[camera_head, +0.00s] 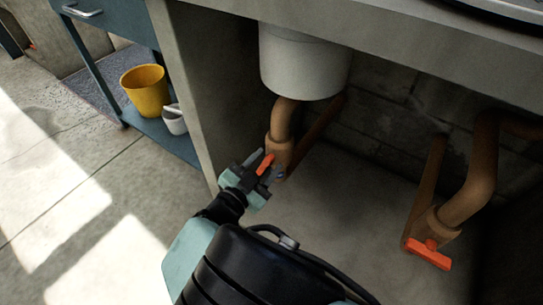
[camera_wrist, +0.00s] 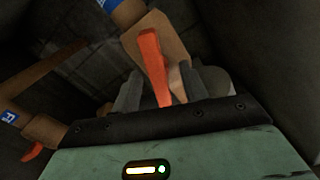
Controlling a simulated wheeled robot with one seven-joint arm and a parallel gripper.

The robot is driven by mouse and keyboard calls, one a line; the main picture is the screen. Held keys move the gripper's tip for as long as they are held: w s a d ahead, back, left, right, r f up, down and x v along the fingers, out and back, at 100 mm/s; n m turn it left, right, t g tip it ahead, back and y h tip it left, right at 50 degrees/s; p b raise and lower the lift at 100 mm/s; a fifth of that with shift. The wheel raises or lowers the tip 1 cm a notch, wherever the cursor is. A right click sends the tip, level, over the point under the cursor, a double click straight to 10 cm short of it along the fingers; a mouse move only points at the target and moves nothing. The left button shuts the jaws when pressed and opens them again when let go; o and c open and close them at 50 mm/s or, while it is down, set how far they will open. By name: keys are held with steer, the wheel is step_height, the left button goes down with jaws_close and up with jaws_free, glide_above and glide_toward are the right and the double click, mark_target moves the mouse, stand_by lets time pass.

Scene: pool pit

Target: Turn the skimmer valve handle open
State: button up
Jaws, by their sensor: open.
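Two valves with orange-red handles are under the counter. The nearer valve's handle (camera_head: 265,164) is at my gripper (camera_head: 262,175), on the brown pipe below the white cylinder. In the wrist view this handle (camera_wrist: 150,50) stands upright in the picture, its lower end between my grey fingers. The fingers are open, and I cannot tell whether either touches it. The other valve's handle (camera_head: 428,254) is at the right, clear of my gripper; it also shows at the left of the wrist view (camera_wrist: 32,151). I cannot read which valve is the skimmer one.
A white cylinder (camera_head: 303,62) hangs above the nearer valve. A concrete side wall (camera_head: 207,88) stands left of my gripper, and the counter edge (camera_head: 400,45) is overhead. A blue shelf (camera_head: 160,135) with a yellow bucket (camera_head: 146,90) is at the left. Bare floor lies between the valves.

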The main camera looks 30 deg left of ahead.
steer(key=shift+c, duration=0.3)
jaws_close()
steer(key=shift+a+n, duration=0.15)
steer(key=shift+n, duration=2.15)
steer(key=shift+o, duration=0.3)
jaws_free()
steer(key=s+a+p, duration=0.1)
steer(key=s+p, duration=0.1)
steer(key=s, duration=1.5)
steer(key=shift+s+a+p, duration=0.2)
steer(key=shift+a+p, duration=0.05)
steer(key=shift+p, duration=0.05)
steer(key=shift+s, duration=0.1)
